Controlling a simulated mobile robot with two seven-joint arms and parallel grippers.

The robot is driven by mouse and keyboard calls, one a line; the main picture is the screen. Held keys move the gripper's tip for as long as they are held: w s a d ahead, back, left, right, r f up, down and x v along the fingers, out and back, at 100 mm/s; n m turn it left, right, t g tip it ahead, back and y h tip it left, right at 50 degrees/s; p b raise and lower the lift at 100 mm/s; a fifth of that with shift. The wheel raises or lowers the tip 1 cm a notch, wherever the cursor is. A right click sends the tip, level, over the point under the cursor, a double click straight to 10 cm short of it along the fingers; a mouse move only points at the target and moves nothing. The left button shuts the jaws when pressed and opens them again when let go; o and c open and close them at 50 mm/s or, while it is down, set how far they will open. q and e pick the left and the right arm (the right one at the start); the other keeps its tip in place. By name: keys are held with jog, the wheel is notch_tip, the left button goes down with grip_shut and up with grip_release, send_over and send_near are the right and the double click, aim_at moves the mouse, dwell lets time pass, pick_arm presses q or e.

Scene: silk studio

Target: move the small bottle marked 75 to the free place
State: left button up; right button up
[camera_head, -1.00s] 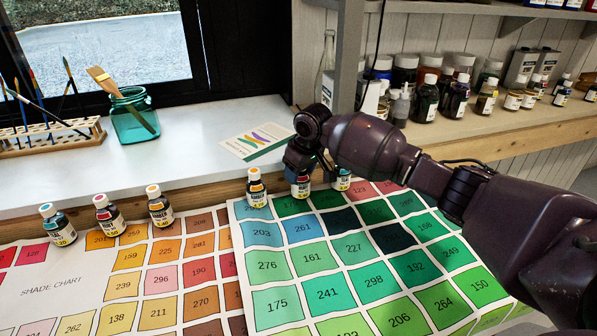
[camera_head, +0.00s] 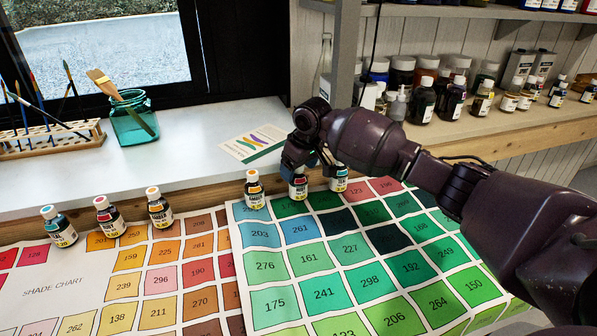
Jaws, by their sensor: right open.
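Several small white-capped paint bottles stand along the back of the shade charts; I cannot read which is marked 75. On the left are bottles with a blue cap top (camera_head: 58,228), a red one (camera_head: 109,216) and an orange one (camera_head: 159,207). My right gripper (camera_head: 297,168) is open at the top of the red-labelled bottle, hiding its cap; contact cannot be told. My left gripper is out of view.
The shade charts (camera_head: 68,290) cover the front. A white ledge (camera_head: 200,130) behind holds a card (camera_head: 255,143), a brush rack (camera_head: 50,142) and a green glass jar (camera_head: 133,118). Shelf bottles (camera_head: 423,102) stand behind my right arm. The chart front is clear.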

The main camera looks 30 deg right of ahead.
aim_at(305, 180)
jog(key=p+v, duration=0.2)
jog(key=v, duration=0.7)
jog(key=shift+r+p, duration=0.3)
jog(key=shift+r, duration=0.05)
jog(key=shift+s, duration=0.15)
